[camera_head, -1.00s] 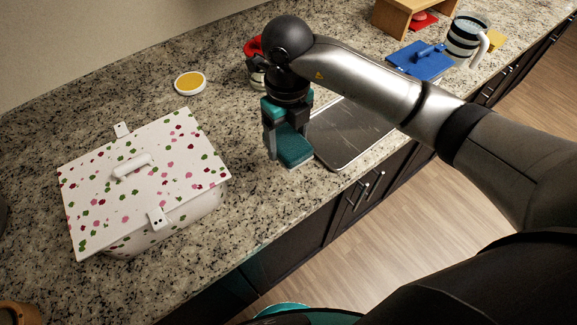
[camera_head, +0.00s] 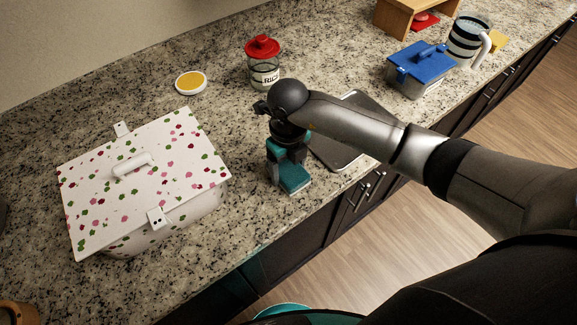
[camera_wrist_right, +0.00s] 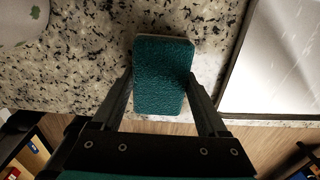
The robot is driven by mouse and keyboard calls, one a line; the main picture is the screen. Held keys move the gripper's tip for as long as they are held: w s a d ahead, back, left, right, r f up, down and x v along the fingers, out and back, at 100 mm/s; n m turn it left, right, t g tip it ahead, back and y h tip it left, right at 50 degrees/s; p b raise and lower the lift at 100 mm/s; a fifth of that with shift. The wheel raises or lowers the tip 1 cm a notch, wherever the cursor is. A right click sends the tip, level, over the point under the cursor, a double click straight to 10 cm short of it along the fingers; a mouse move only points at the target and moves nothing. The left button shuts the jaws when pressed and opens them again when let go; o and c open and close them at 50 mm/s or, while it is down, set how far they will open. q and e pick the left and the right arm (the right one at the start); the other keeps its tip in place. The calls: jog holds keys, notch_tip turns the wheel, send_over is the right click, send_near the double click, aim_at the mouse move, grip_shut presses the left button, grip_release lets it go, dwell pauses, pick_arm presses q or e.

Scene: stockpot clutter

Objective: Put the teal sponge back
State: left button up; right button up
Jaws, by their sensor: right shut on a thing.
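The teal sponge (camera_head: 293,179) is in my right gripper (camera_head: 288,172), near the counter's front edge, between the patterned box and a grey slab. In the right wrist view the sponge (camera_wrist_right: 163,78) sits between the two fingers (camera_wrist_right: 160,92), its broad teal face towards the camera and its far end reaching past the fingertips. The gripper is shut on it. I cannot tell whether the sponge touches the counter. My left gripper is out of view.
A lidded white box with coloured spots (camera_head: 140,180) stands left. A grey slab (camera_head: 338,152) lies right of the gripper. Behind are a red-lidded jar (camera_head: 263,70) and a yellow-topped round dish (camera_head: 191,82). A blue-lidded container (camera_head: 420,68) and striped pitcher (camera_head: 468,38) stand farther right.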

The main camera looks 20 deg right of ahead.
aim_at(288, 168)
jog(key=shift+f, duration=0.15)
jog(key=o, duration=1.2)
jog(key=shift+r, duration=0.25)
notch_tip(288, 168, up, 12)
jog(key=shift+f+p, duration=0.1)
jog(key=shift+p, duration=0.2)
